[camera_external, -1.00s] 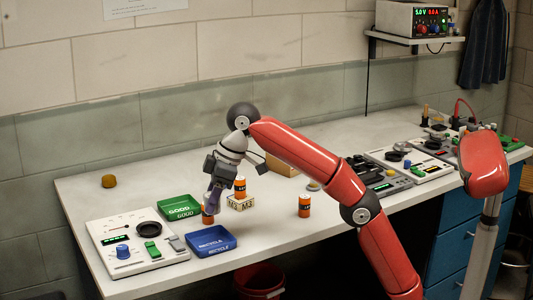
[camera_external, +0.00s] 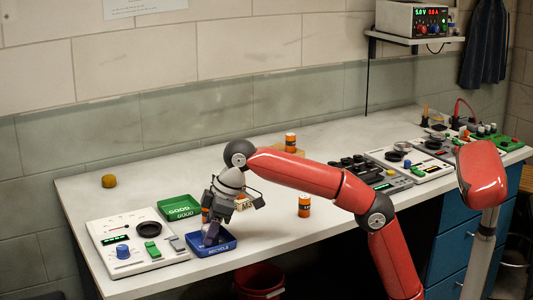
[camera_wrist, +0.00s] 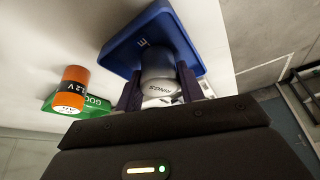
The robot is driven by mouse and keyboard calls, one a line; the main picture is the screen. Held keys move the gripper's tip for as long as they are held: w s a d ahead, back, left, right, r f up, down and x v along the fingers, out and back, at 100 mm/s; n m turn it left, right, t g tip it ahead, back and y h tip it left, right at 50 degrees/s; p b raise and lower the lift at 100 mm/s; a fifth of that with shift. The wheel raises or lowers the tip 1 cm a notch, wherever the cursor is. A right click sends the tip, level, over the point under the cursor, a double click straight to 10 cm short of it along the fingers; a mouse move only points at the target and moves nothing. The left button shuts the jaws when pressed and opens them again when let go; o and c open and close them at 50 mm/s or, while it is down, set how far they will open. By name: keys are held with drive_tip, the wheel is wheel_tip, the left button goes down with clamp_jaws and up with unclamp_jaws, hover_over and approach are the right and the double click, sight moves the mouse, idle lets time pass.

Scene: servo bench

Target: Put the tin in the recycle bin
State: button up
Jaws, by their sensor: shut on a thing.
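In the external view my gripper (camera_external: 210,238) points down at the blue recycle bin (camera_external: 226,243), a shallow tray at the bench's front. The bin also shows beyond the tin in the wrist view (camera_wrist: 116,48). The tin overlaps the bin there; I cannot tell whether it touches the bin's floor. In the external view the tin is mostly hidden by the fingers.
The green GOOD tray (camera_external: 180,207) lies behind the blue bin. An orange battery (camera_wrist: 72,83) stands close by it. A white control panel (camera_external: 136,259) is at left. Another orange battery (camera_external: 304,206) stands to the right, with clear bench around it.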

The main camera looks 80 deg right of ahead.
drive_tip(key=shift+f, duration=0.1)
drive_tip(key=o, duration=0.7)
drive_tip(key=shift+r, duration=0.4)
drive_tip(key=p+v, duration=0.2)
drive_tip(key=v, duration=0.9)
drive_tip(key=shift+s+d+r+p, duration=0.1)
drive_tip(key=shift+s+r+p, duration=0.1)
drive_tip(key=shift+s+p, duration=0.1)
